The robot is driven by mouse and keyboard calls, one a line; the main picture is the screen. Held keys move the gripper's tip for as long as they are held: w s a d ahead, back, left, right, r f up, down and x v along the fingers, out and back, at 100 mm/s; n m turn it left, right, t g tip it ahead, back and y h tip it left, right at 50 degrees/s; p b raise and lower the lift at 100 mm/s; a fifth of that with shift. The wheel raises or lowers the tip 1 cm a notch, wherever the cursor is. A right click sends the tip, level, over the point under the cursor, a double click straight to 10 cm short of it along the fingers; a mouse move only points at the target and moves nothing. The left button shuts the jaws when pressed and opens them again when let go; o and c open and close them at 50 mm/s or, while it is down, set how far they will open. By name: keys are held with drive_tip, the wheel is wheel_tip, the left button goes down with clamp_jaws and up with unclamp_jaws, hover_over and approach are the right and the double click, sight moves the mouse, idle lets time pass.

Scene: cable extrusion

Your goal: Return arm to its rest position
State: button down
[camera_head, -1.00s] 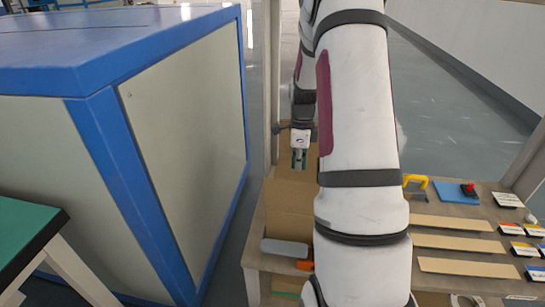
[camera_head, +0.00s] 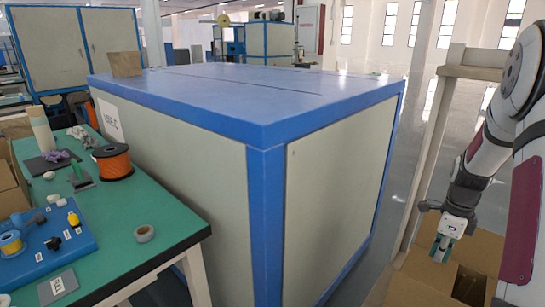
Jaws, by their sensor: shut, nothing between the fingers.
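My arm (camera_head: 500,125) shows at the right edge, white with dark bands and a dark red panel. It is bent, and its upper part is cut off by the frame. My gripper (camera_head: 441,250) hangs at the arm's end, pointing down, with its greenish fingers shut and empty. It is in front of or above a cardboard box (camera_head: 480,252) at the lower right; I cannot tell the exact gap.
A wooden frame post (camera_head: 428,150) stands just left of my gripper. A large blue-edged cabinet (camera_head: 335,170) fills the middle. A green table (camera_head: 175,225) at left holds an orange spool (camera_head: 113,162), a blue board (camera_head: 45,250) and tape rolls. Floor shows between cabinet and post.

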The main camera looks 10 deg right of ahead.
drive_tip(key=s+a+r+n, duration=0.4)
drive_tip(key=a+r+n, duration=0.3)
drive_tip(key=a+r, duration=0.3)
drive_tip(key=s+a+r+n, duration=0.4)
drive_tip(key=a+r+n, duration=0.35)
drive_tip(key=a, duration=0.35)
drive_tip(key=s+a+r+n+t, duration=0.1)
drive_tip(key=s+a+n, duration=0.55)
drive_tip(key=s, duration=0.25)
drive_tip(key=s+a+r+n, duration=0.1)
drive_tip(key=s+a+n, duration=0.4)
drive_tip(key=s+n, duration=0.3)
wheel_tip(320, 180, up, 20)
drive_tip(key=s+t+p, duration=0.1)
drive_tip(key=t+p, duration=0.2)
drive_tip(key=p, duration=1.5)
drive_tip(key=shift+s+f+m, duration=0.15)
drive_tip(key=shift+s+m, duration=0.2)
drive_tip(key=shift+m, duration=0.05)
